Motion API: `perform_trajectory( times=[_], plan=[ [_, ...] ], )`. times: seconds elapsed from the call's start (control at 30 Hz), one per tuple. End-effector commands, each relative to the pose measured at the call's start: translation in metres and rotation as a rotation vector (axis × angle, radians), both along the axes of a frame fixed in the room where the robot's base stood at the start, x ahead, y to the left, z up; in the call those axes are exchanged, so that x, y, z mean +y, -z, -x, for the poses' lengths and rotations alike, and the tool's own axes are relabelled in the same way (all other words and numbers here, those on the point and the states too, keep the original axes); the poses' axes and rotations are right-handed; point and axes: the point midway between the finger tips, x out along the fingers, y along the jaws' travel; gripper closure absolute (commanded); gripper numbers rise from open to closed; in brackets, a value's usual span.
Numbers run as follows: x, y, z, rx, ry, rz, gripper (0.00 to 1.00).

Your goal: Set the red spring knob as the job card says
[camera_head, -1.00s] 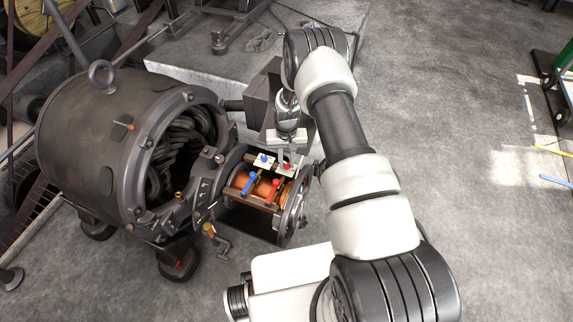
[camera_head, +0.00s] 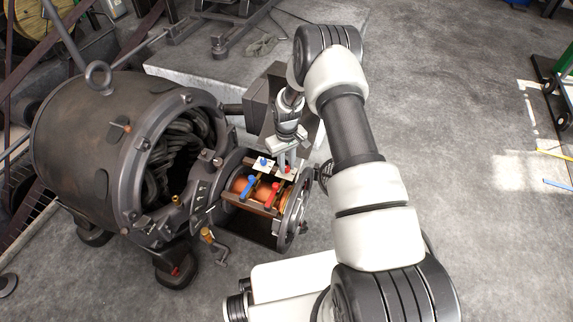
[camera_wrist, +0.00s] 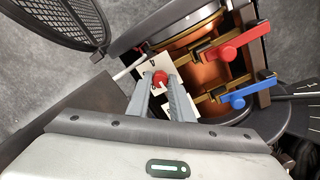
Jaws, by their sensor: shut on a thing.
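The red spring knob (camera_wrist: 160,79) sits on a white plate (camera_wrist: 147,66) with dark marks. My gripper (camera_wrist: 161,88) has its two grey fingers on either side of the red knob and is shut on it. In the head view my gripper (camera_head: 287,166) reaches down to the white plates at the top of the dynamo's open end, and its fingers partly hide the red knob. A blue knob (camera_head: 263,161) stands on the plate to the left. No job card can be made out in these frames.
A blue lever (camera_head: 249,187) and a red lever (camera_head: 272,194) lie over the copper drum (camera_head: 262,190), close to my gripper. The big dark dynamo housing (camera_head: 85,140) stands at left. A round mesh cover (camera_wrist: 55,20) hangs open nearby.

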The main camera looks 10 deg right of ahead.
Motion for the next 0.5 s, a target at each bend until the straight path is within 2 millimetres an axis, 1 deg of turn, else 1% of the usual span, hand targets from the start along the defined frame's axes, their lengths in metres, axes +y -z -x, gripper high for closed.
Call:
perform_trajectory(
  times=[0.27,0.3,0.4,0.5],
  plan=[
    [-0.0005,-0.001,-0.0014,-0.003,-0.002,0.001,1.0],
    [-0.0005,-0.001,-0.0014,-0.003,-0.001,0.001,0.75],
    [-0.0003,-0.0008,-0.0012,-0.003,-0.001,0.001,0.61],
    [-0.0003,-0.0005,-0.0008,-0.002,-0.001,0.0,0.61]
  ],
)
